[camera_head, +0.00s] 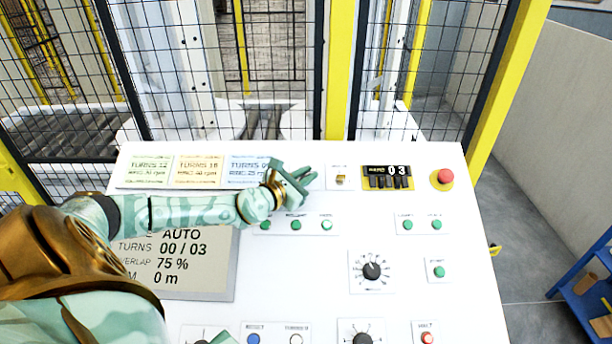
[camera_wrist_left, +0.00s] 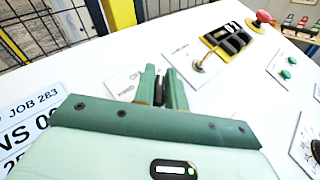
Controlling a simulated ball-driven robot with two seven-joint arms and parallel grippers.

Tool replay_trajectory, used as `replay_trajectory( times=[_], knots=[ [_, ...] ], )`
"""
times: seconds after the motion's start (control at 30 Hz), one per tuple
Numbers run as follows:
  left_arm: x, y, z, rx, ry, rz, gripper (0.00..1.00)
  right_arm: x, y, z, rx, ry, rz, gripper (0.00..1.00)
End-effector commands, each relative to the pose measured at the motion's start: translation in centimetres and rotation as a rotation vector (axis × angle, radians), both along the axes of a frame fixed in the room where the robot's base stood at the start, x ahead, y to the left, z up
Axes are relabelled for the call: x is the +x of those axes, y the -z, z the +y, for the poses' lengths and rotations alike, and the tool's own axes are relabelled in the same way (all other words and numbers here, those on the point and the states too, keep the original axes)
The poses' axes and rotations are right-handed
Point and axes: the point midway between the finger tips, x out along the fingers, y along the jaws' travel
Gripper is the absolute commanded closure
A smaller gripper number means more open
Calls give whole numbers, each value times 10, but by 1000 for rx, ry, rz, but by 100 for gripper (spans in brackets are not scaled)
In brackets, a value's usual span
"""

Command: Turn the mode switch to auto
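My left gripper (camera_head: 303,178) is over the upper middle of the white control panel, just left of a small plate with a brass toggle. In the left wrist view its two green fingers (camera_wrist_left: 160,88) stand on either side of a dark knob on a white plate (camera_wrist_left: 125,86), likely the mode switch. Whether both fingers press on it I cannot tell. The gripper hides this switch in the head view. The screen (camera_head: 190,283) reads AUTO, 00 / 03 turns and 75 %; my left arm covers its left part.
Green buttons (camera_head: 296,225) sit below the gripper, with a black dial (camera_head: 371,270) lower right. Job cards (camera_head: 198,171) are left. A mesh fence stands behind.

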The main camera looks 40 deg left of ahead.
Motion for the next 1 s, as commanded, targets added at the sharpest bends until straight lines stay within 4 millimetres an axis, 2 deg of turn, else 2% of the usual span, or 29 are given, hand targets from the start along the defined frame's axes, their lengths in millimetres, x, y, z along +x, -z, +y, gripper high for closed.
replay_trajectory(
  times=[0.33,0.47,0.57,0.8,1.0],
  knots=[
    [-1,0,0,0,-1,0,69,0,0,0,0,0,0,55],
    [-11,0,1,2,0,2,69,0,1,-1,-1,-1,0,55],
    [-29,-1,1,4,2,5,69,0,2,-1,-2,-1,-1,55],
    [-86,-7,1,5,5,9,69,0,5,-2,-3,-2,0,55],
    [-127,-15,3,3,1,8,69,0,-6,-2,-3,-2,-1,55]
  ],
)
